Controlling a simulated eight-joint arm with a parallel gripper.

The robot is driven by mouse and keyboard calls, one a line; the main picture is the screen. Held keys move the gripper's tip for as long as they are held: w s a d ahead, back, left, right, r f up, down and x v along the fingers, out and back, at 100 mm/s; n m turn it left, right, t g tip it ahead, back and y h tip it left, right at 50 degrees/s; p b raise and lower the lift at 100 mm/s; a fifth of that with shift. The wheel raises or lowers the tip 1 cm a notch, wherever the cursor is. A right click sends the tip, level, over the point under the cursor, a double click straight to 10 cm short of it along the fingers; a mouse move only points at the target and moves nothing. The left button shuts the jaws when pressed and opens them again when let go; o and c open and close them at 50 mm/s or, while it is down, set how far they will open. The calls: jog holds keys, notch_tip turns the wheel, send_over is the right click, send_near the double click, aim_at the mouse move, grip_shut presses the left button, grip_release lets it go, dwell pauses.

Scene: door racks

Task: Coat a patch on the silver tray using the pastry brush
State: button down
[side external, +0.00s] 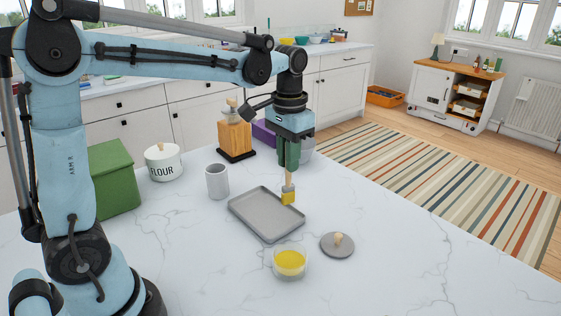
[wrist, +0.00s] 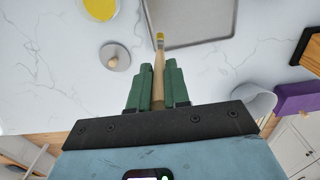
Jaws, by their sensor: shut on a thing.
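My gripper (side external: 289,168) is shut on the pastry brush's wooden handle; its green fingers (wrist: 158,72) flank the handle in the wrist view. The pastry brush (side external: 288,188) points down, with yellow bristles at its lower end, and its tip (wrist: 160,38) shows in the wrist view. The silver tray (side external: 258,222) lies flat on the marble counter, and its corner shows in the wrist view (wrist: 200,25). The bristles appear at the tray's right end; I cannot tell whether they touch it. No coated patch is visible on the tray.
A clear bowl of yellow liquid (side external: 290,262) stands in front of the tray. A grey lid with a wooden knob (side external: 337,246) lies to the right. A grey mug (side external: 217,181), flour jar (side external: 163,163) and wooden block (side external: 234,138) stand behind. The right counter is clear.

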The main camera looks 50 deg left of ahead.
aim_at(288, 185)
jog(key=shift+f, duration=2.75)
jog(key=shift+a+f, duration=0.6)
jog(key=shift+a, duration=6.2)
jog(key=s+d, duration=0.3)
jog(key=d, duration=1)
jog(key=shift+a, duration=6.4)
notch_tip(288, 185, up, 8)
jog(key=shift+s, duration=0.25)
jog(key=shift+d, duration=0.1)
